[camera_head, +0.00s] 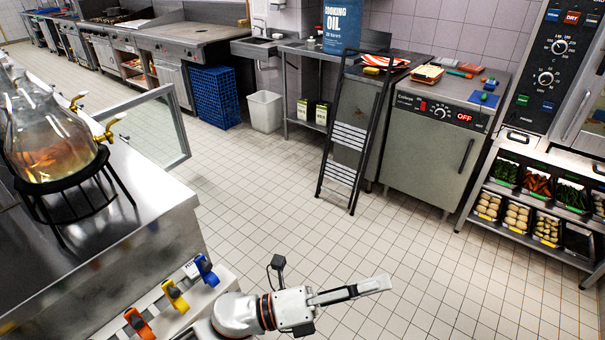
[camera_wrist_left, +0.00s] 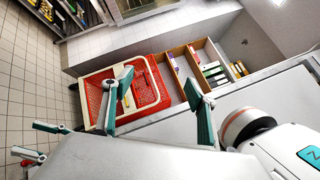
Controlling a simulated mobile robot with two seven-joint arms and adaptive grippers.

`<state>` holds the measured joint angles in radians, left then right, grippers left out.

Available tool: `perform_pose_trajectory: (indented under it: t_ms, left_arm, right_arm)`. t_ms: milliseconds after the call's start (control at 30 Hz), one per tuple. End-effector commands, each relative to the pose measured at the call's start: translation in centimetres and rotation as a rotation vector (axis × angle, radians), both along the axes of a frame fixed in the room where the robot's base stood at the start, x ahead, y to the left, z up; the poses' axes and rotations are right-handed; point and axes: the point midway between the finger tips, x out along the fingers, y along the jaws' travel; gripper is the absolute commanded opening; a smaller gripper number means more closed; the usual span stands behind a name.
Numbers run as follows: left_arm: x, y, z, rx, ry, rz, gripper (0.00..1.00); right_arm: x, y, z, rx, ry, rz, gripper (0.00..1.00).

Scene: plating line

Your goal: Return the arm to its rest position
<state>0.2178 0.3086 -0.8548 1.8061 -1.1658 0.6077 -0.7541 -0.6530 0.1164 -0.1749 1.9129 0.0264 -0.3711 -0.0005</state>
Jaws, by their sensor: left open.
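My left gripper (camera_head: 360,289) reaches in from the bottom of the head view, over the tiled floor. It is empty and apart from everything around it. In the left wrist view its two teal-padded fingers (camera_wrist_left: 158,88) stand wide apart, with nothing between them in their grasp. Small teal-tipped parts (camera_wrist_left: 48,128) at the lower left of the wrist view look like fingers of my right gripper; their state is unclear. My right gripper does not show in the head view.
A steel counter (camera_head: 130,250) with a glass dispenser (camera_head: 45,135) stands at the left, with coloured clips at its end. The wrist view shows a red basket (camera_wrist_left: 150,90). The middle floor is clear.

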Motion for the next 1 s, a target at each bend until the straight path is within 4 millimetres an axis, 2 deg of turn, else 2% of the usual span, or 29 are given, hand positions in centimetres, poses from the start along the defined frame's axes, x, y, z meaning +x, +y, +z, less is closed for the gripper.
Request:
perform_pose_trajectory:
  t_ms: [67,167,267,367,467,533,600,700,833,1000]
  left_arm:
    - [2.7,2.5,-0.5,-0.115,0.237,0.134,0.58]
    - [6.1,6.9,-2.8,-0.258,0.539,0.304,0.58]
    - [8.1,12.1,-6.9,-0.395,0.831,0.466,0.58]
    - [8.3,17.0,-11.8,-0.514,1.084,0.611,0.58]
    - [7.1,21.6,-16.9,-0.626,1.308,0.743,0.58]
    - [5.5,24.6,-20.4,-0.702,1.451,0.832,0.58]
    - [3.4,27.3,-23.6,-0.771,1.581,0.916,0.58]
    - [0.2,30.3,-27.4,-0.862,1.735,1.018,0.58]
    - [-3.2,33.0,-30.5,-0.945,1.868,1.111,0.58]
    - [-5.2,34.2,-32.1,-0.994,1.938,1.161,0.58]
  right_arm:
    - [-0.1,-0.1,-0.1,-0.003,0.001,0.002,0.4]
    - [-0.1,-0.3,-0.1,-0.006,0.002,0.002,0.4]
    - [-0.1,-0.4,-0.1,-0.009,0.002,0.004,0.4]
    - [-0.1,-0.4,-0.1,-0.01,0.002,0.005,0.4]
    - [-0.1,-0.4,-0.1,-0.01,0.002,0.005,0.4]
    - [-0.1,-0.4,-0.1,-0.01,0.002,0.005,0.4]
    - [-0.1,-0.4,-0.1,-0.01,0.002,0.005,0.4]
    - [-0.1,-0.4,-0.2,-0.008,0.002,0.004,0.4]
    - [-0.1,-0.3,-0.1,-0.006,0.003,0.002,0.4]
    - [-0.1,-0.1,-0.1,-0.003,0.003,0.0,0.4]
